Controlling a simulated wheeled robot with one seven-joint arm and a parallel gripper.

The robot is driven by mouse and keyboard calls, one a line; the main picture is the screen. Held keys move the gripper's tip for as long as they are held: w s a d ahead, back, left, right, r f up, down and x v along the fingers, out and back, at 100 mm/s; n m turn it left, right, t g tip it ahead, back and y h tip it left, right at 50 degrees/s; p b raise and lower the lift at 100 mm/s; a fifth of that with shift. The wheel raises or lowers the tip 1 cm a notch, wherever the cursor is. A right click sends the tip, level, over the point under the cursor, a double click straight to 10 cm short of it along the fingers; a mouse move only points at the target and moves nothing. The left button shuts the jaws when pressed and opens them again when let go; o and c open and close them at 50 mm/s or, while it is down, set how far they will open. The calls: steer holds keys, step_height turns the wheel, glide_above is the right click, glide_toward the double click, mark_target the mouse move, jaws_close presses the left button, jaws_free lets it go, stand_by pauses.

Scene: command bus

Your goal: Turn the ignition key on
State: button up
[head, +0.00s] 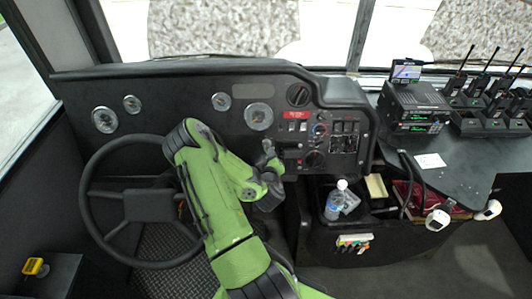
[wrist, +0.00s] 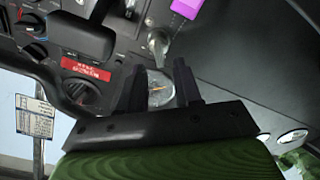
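My gripper (wrist: 160,68) is open in the wrist view, its two black fingers apart with nothing between them that I can make out as held. A silver key-like piece (wrist: 157,43) stands out from the dark panel just beyond the fingertips, roughly in line with the gap. A purple tag-like piece (wrist: 185,8) is close to it at the top edge; I cannot tell whether they are joined. In the head view my gripper (head: 268,155) is at the dashboard (head: 190,90), right of the steering wheel (head: 92,225). The key is not clear there, with my arm and gripper around that spot.
A red label (wrist: 86,68) and several knobs and switches are beside the fingers. The steering wheel is left of my arm. A bottle (head: 338,200) stands in the console tray at right. Radios (head: 415,105) sit on the right-hand counter.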

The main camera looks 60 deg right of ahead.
mark_target(266, 148)
steer(key=x, duration=0.5)
steer(key=shift+w+d+p, duration=0.15)
steer(key=shift+d+p, duration=0.1)
steer(key=shift+p, duration=0.05)
jaws_close()
